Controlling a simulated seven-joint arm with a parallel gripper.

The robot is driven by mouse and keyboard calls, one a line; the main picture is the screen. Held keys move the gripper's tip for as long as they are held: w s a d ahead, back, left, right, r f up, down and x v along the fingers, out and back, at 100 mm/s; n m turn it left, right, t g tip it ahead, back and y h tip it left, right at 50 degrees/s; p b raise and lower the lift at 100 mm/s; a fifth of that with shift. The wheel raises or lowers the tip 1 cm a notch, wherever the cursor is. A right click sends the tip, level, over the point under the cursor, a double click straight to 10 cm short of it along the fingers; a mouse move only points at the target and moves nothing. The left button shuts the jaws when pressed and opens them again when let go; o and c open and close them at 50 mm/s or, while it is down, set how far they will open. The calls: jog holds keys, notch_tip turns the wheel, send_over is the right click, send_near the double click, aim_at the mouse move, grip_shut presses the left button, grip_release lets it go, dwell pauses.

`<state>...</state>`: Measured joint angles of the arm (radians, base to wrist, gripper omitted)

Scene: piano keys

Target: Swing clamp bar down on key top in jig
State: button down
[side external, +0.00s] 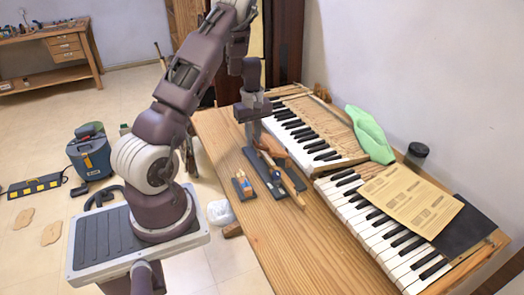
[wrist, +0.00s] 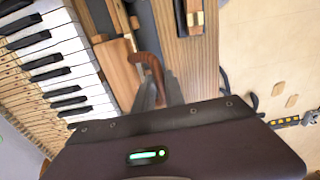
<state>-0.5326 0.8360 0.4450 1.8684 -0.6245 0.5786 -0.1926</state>
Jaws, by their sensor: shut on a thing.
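The jig (side external: 261,172) is a dark flat base on the wooden bench, with a long pale wooden key (side external: 291,188) lying along it. The key also shows in the wrist view (wrist: 119,70), left of my fingers. The clamp bar (side external: 273,147) is a reddish-brown curved piece at the jig's far end; it shows in the wrist view (wrist: 150,66) at my fingertips. My gripper (side external: 256,141) points down over the far end of the jig and is shut on the clamp bar. My fingers (wrist: 157,90) hide part of it, and I cannot tell its contact with the key.
A small dark holder with wooden and orange parts (side external: 242,185) stands left of the jig. Piano keyboards (side external: 372,222) line the right side. The near bench is clear.

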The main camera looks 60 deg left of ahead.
jog(key=shift+s+f, duration=0.1)
jog(key=shift+s+f, duration=0.45)
jog(key=shift+f, duration=0.55)
jog(key=shift+s+f, duration=0.2)
jog(key=shift+f, duration=0.3)
jog(key=shift+s+f, duration=0.15)
jog(key=shift+f, duration=0.35)
jog(key=c, duration=1.4)
grip_release()
notch_tip(320, 180, up, 6)
